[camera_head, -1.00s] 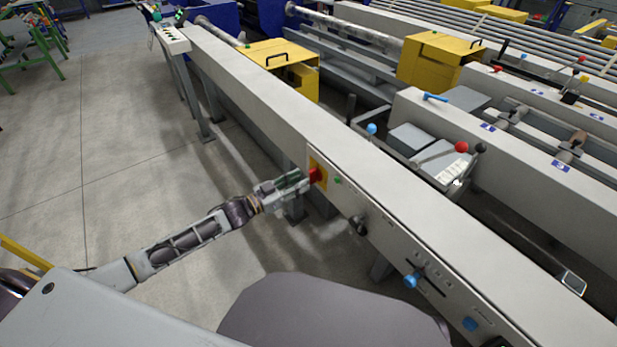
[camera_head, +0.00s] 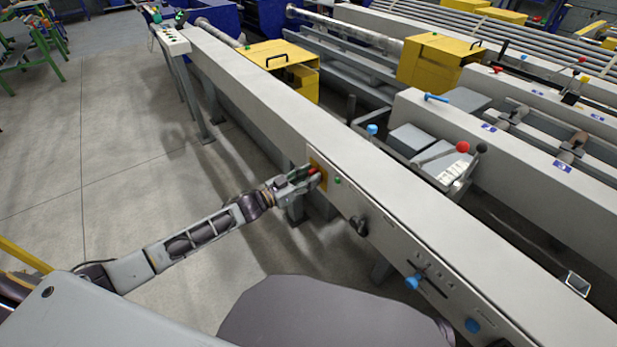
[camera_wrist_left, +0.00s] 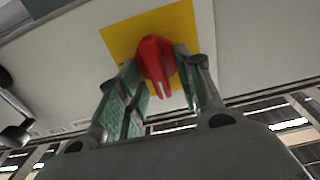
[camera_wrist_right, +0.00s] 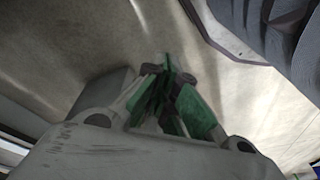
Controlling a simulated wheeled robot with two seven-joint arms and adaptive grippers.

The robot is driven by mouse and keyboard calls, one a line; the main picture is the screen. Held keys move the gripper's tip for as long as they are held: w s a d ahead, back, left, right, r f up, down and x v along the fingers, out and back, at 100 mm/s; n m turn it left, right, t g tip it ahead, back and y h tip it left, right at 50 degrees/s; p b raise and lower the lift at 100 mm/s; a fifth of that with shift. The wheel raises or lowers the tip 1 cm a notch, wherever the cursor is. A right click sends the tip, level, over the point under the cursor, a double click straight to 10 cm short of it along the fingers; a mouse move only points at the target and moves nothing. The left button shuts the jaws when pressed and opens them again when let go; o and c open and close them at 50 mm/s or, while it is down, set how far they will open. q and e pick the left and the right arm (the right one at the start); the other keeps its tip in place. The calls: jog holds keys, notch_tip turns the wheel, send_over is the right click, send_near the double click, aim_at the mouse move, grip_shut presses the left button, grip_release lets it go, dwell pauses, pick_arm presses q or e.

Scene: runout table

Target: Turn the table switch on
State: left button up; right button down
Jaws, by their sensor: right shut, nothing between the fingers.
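The table switch is a red rotary knob (camera_wrist_left: 157,62) on a yellow plate (camera_wrist_left: 119,38), set in the side of the grey runout table (camera_head: 255,110). In the head view the red knob (camera_head: 312,171) is partly hidden by my left gripper (camera_head: 313,175). In the left wrist view my left gripper (camera_wrist_left: 158,62) has its two fingers spread on either side of the knob, close to it; firm contact cannot be made out. The knob's white mark points toward the camera. My right gripper (camera_wrist_right: 167,75) is shut and empty above the floor.
A green button (camera_head: 338,181), a dark knob (camera_head: 359,225) and blue knobs (camera_head: 412,282) sit along the same table side. Yellow boxes (camera_head: 435,62) stand beyond the table. The floor (camera_head: 130,160) left of the table is open.

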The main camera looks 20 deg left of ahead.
pick_arm(q)
jog(key=shift+c, duration=0.2)
grip_shut()
pick_arm(e)
jog(key=shift+s+d+f, duration=0.1)
jog(key=shift+s+f, duration=0.05)
jog(key=shift+f, duration=0.15)
